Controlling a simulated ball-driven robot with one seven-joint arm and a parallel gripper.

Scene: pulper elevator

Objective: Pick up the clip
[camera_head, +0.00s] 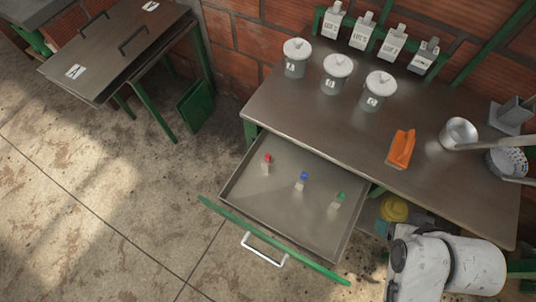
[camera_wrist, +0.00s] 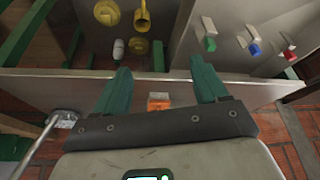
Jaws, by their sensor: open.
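An orange folded piece (camera_head: 401,148), which may be the clip, lies on the right part of the metal tabletop (camera_head: 300,125). My gripper (camera_wrist: 158,80) shows in the wrist view with its two green fingers apart. A small orange piece (camera_wrist: 158,98) appears between the fingers, near the gripper's dark crossbar, which hides its lower part. I cannot tell whether it is the same orange piece or how far it is from the fingers. The fingers do not visibly hold anything.
An open drawer (camera_head: 240,200) holds red (camera_head: 267,162), blue (camera_head: 303,180) and green (camera_head: 339,200) topped pieces. Three lidded canisters (camera_head: 337,75) stand at the back of the tabletop. A metal cup (camera_head: 457,134) stands right of the orange piece. Yellow items (camera_wrist: 107,13) sit in a lower compartment.

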